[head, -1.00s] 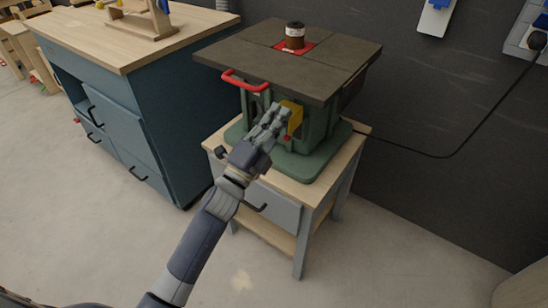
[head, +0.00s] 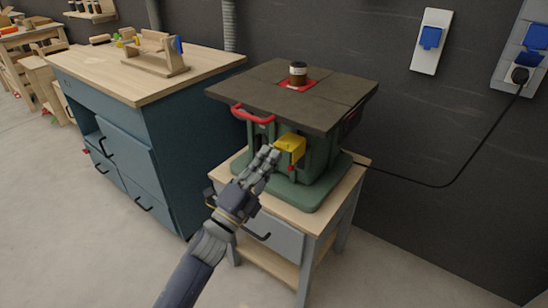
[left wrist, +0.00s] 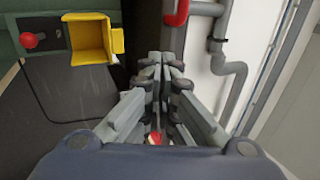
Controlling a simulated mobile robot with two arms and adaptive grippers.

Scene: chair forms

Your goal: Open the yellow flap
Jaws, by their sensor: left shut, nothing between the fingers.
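The yellow flap (head: 290,147) stands out from the front of the green machine body (head: 320,160), under its dark tabletop. In the left wrist view the yellow flap (left wrist: 90,40) is at upper left, box-like with its hollow inside facing me and a narrow lip on its right. My left gripper (head: 268,155) is just left of the flap in the head view, fingers shut and empty. In the left wrist view the fingers (left wrist: 160,65) are together, right of the flap, with a visible gap. Contact elsewhere is unclear. My right gripper is not in view.
A red knob (left wrist: 30,40) is left of the flap in the wrist view. A red handle (head: 252,114) projects from the tabletop's front edge. The machine stands on a wooden stand (head: 325,215). A blue cabinet (head: 170,150) is to the left. Open floor lies in front.

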